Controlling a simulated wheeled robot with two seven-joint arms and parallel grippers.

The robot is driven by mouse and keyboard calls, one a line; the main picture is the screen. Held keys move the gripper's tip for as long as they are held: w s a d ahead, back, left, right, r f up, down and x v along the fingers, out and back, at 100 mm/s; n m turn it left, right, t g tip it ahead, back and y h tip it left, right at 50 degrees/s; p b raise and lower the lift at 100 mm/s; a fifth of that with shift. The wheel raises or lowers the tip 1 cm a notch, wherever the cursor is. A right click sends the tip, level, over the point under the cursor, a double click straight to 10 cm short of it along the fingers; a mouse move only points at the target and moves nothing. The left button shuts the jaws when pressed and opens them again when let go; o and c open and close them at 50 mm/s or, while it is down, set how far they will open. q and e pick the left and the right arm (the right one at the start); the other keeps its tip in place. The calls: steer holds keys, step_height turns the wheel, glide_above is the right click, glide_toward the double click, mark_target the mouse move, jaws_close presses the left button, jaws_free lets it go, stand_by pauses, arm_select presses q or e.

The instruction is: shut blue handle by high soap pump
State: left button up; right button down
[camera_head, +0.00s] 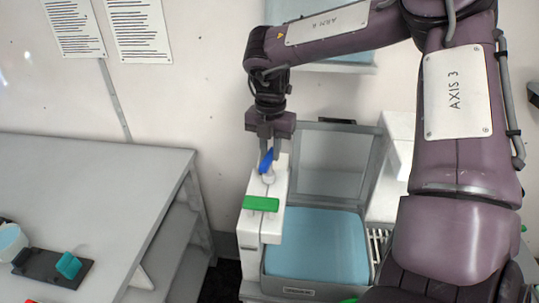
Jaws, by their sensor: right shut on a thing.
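The blue handle (265,162) is small and tilted, on top of a white pump housing (250,222) in the middle of the view. My right gripper (270,155) points down over it, with its fingers shut on the blue handle. The fingers partly hide the handle. A pale round knob (268,177) sits just in front of the handle. My left gripper is not in view.
A green handle (261,204) lies across the same housing, nearer the front. A grey-framed basin with a light blue surface (315,245) stands right beside it. A grey table (90,185) fills the left, holding a black plate with a teal part (68,265).

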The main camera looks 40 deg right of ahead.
steer(key=m+b, duration=0.2)
steer(key=shift+s+d+f+m, duration=0.1)
steer(key=shift+f+m, duration=0.05)
steer(key=shift+m, duration=0.25)
steer(key=m+b, duration=0.2)
steer(key=m, duration=0.1)
steer(key=m+b, duration=0.1)
steer(key=shift+s, duration=0.25)
steer(key=m+b, duration=0.2)
steer(key=m, duration=0.1)
steer(key=m+b, duration=0.1)
steer(key=m, duration=0.1)
steer(key=shift+s, duration=0.25)
steer(key=shift+s+a+r+m+b, duration=0.15)
steer(key=shift+m+b, duration=0.3)
steer(key=shift+m, duration=0.4)
steer(key=shift+a+r+m+b, duration=0.1)
steer(key=shift+m+b, duration=0.35)
steer(key=shift+m, duration=0.4)
steer(key=c, duration=1.3)
jaws_free()
